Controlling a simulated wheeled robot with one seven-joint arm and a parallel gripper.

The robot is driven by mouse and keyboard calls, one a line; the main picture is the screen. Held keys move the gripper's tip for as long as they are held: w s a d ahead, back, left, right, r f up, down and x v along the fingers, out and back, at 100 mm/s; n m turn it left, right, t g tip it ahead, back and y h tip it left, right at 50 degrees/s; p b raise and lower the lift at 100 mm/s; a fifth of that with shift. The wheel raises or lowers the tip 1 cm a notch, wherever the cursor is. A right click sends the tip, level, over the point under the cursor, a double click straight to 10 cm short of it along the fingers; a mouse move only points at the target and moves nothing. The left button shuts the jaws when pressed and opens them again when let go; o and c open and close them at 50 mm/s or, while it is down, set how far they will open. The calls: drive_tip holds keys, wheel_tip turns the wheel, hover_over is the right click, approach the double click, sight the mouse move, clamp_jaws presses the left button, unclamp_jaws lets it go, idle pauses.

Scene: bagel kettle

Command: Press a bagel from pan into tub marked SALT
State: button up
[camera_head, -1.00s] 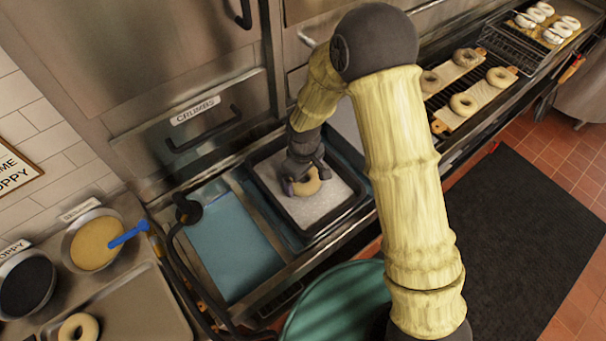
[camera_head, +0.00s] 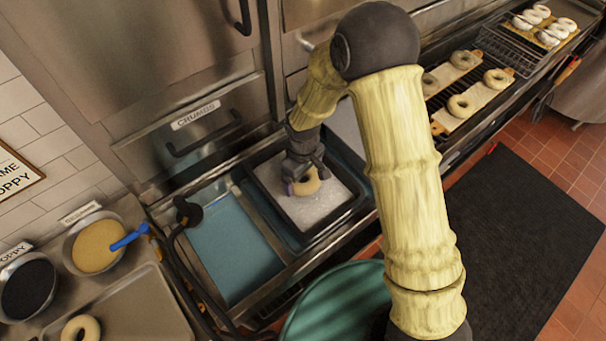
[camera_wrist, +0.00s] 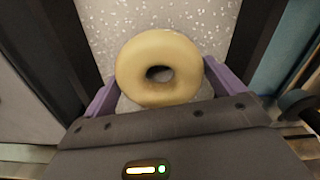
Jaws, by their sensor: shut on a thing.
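My gripper (camera_head: 304,182) is shut on a pale plain bagel (camera_head: 309,182). It is over a dark-rimmed tub (camera_head: 342,218) whose floor is covered in white grains. The wrist view shows the bagel (camera_wrist: 158,67) between the purple fingers of my gripper (camera_wrist: 158,92), with the speckled white grains (camera_wrist: 120,15) behind it. I cannot tell whether the bagel touches the grains. The pan (camera_head: 148,305) at the lower left holds another plain bagel (camera_head: 80,329). No SALT label is readable.
A tan-filled bowl (camera_head: 92,248) with a blue-handled tool (camera_head: 130,237) and a black-filled bowl (camera_head: 26,288) are at the left. A blue water basin (camera_head: 228,250) lies left of the tub. Boards with bagels (camera_head: 480,92) sit at the upper right.

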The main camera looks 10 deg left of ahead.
wheel_tip(320, 180, up, 8)
drive_tip(key=p, duration=0.5)
drive_tip(key=shift+r+p, duration=0.25)
drive_tip(key=shift+p, duration=0.1)
idle(0.6)
